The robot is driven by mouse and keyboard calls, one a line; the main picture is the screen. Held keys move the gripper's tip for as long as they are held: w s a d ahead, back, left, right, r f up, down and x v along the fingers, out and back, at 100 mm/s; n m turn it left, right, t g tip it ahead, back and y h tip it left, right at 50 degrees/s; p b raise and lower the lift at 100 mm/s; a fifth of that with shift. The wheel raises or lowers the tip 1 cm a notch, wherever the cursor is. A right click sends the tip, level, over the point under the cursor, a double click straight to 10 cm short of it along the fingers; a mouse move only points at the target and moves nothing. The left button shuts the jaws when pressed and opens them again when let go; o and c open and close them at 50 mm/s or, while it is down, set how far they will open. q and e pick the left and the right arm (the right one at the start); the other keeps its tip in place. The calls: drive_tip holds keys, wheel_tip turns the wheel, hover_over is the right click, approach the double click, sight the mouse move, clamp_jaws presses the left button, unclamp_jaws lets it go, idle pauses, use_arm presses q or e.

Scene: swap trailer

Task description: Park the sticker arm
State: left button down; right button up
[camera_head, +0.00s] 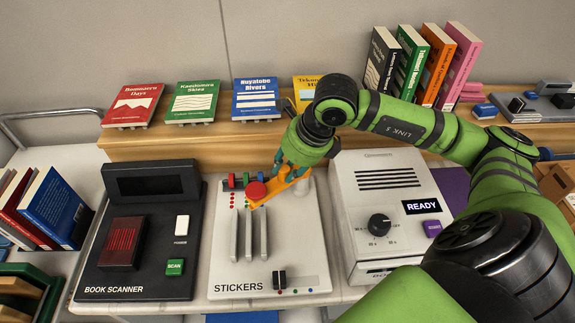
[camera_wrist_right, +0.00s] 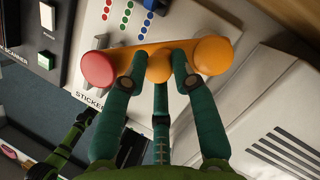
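The sticker arm (camera_head: 268,194) is an orange bar on top of the pale sticker machine (camera_head: 222,268), which is labelled STICKERS. Its round red end points to the lower left in the head view, above the tops of the grey upright plates. In the right wrist view the sticker arm (camera_wrist_right: 211,55) runs across, with its red end at left and a big orange knob at right. My right gripper (camera_head: 289,172) is above it, its teal fingers closed around the small middle knob. Those fingers hide part of the bar.
A black book scanner (camera_head: 100,270) stands left of the sticker machine. A white machine with a READY display (camera_head: 422,207) stands close on its right. A wooden shelf (camera_head: 175,147) behind holds several books. Books stand in a bin at far left.

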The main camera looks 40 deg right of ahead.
clamp_jaws()
drive_tip(key=shift+s+d+f+n+y+b, duration=0.25)
drive_tip(key=shift+s+n+y+b, duration=0.1)
drive_tip(key=shift+n+b, duration=0.75)
drive_tip(key=shift+s+d+r+n+g+y+b, duration=0.1)
drive_tip(key=shift+s+d+n+g+y+b, duration=0.3)
drive_tip(key=shift+n+b, duration=0.8)
drive_tip(key=shift+s+d+r+n+g+y+b, duration=0.2)
drive_tip(key=shift+s+d+n+g+b, duration=0.45)
drive_tip(key=shift+n, duration=1.1)
drive_tip(key=shift+s+d+f+n+g+y+b, duration=0.1)
drive_tip(key=shift+s+d+n+g+y+b, duration=0.2)
drive_tip(key=shift+n+g+b, duration=0.65)
drive_tip(key=shift+a+n, duration=0.1)
drive_tip(key=shift+n, duration=0.5)
drive_tip(key=o, duration=0.9)
unclamp_jaws()
drive_tip(key=shift+s, duration=0.1)
